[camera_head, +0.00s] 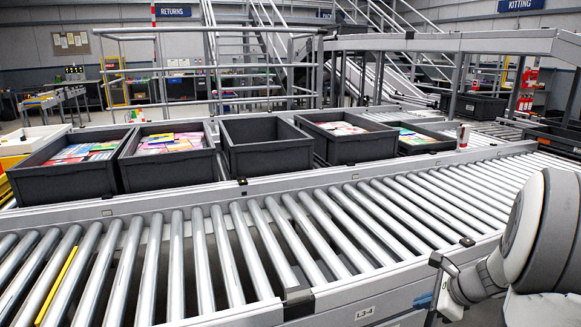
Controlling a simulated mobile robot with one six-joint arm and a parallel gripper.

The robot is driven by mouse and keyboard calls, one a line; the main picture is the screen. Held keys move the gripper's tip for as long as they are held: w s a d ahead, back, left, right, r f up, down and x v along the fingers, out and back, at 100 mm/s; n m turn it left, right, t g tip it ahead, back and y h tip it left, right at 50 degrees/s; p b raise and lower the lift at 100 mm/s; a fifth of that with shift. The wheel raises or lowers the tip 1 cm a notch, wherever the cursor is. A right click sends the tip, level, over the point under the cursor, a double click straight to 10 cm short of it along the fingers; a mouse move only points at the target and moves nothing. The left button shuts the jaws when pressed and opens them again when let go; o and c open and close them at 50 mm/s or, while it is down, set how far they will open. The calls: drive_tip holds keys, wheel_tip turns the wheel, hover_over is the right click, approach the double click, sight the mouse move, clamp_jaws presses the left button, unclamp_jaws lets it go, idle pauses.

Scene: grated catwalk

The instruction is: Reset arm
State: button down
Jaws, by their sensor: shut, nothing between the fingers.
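My arm is folded at the lower right, its white and grey links in front of the conveyor's near side rail. My gripper (438,286) is the small dark part at the arm's end, left of the white wrist. It is shut and empty, beside the grey side panel of the roller conveyor (285,232).
Several dark crates stand in a row behind the near conveyor; the middle crate (263,148) looks empty, others hold colourful flat items. A yellow strip (57,287) lies among the rollers at left.

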drive_tip(key=s+a+r+n+g+p, duration=0.2)
drive_tip(key=s+a+r+n+p, duration=0.1)
drive_tip(key=a+r+n, duration=0.35)
drive_tip(key=s+a+r+n+g+p, duration=0.1)
drive_tip(key=s+a+r+n+p, duration=0.2)
drive_tip(key=s+a+r+n, duration=0.25)
drive_tip(key=s+a+r+n+h+p, duration=0.4)
drive_tip(key=s+a+r+n+p, duration=0.3)
drive_tip(key=n, duration=0.5)
wheel_tip(320, 180, up, 3)
drive_tip(key=shift+s+a+f+g, duration=0.1)
drive_tip(key=shift+s+a+g, duration=0.2)
drive_tip(key=shift+s, duration=0.55)
